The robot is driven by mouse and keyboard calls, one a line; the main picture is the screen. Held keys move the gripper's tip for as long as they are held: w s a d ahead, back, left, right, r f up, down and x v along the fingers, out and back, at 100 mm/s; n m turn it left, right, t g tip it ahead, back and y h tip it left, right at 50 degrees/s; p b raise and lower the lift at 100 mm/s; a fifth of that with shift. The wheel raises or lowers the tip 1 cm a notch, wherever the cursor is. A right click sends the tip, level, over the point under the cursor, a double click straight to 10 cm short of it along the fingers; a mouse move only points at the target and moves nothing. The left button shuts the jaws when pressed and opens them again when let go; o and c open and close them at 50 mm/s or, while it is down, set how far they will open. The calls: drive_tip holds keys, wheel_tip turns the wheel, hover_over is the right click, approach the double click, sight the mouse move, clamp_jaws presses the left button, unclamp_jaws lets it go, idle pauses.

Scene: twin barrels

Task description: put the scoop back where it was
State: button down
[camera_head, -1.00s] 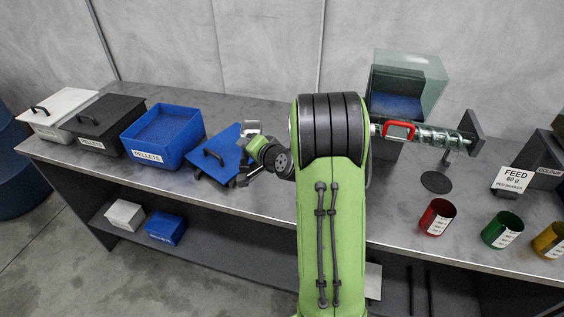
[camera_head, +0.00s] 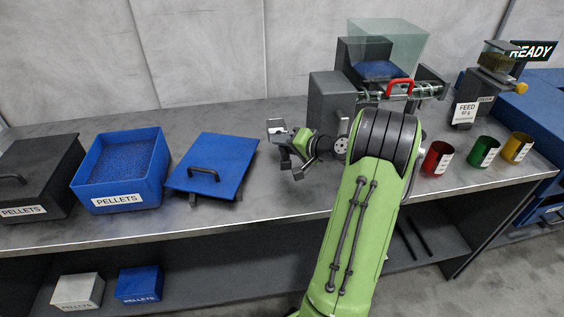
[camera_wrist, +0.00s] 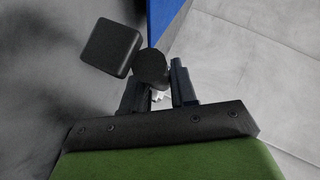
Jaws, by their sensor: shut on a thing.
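My gripper (camera_head: 287,158) is shut on the scoop (camera_head: 277,127), above the bench to the right of the blue lid. The scoop shows as a small greyish metal piece by the fingers; much of it is hidden in the head view. In the wrist view the fingers of my gripper (camera_wrist: 160,90) close around a dark piece, with a black rounded-square block at upper left; I cannot tell which part of the scoop these are. The open blue bin (camera_head: 163,168) of blue pellets stands at left. Its blue lid (camera_head: 235,170) with black handle lies beside it.
A black lidded box (camera_head: 62,165) stands at far left on the bench (camera_head: 265,206). A hopper (camera_head: 405,45) with a red-handled auger (camera_head: 399,82) stands behind my arm. Red (camera_head: 437,158), green (camera_head: 484,152) and yellow (camera_head: 516,148) cups stand at right. Bench left of my gripper is partly clear.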

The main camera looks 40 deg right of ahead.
wheel_tip(320, 180, down, 5)
drive_tip(key=shift+a+r+b, duration=0.1)
drive_tip(key=shift+r+b, duration=0.05)
drive_tip(key=shift+b, duration=0.55)
drive_tip(key=shift+r, duration=0.1)
drive_tip(key=c, duration=1.2)
unclamp_jaws()
drive_tip(key=shift+o, duration=0.2)
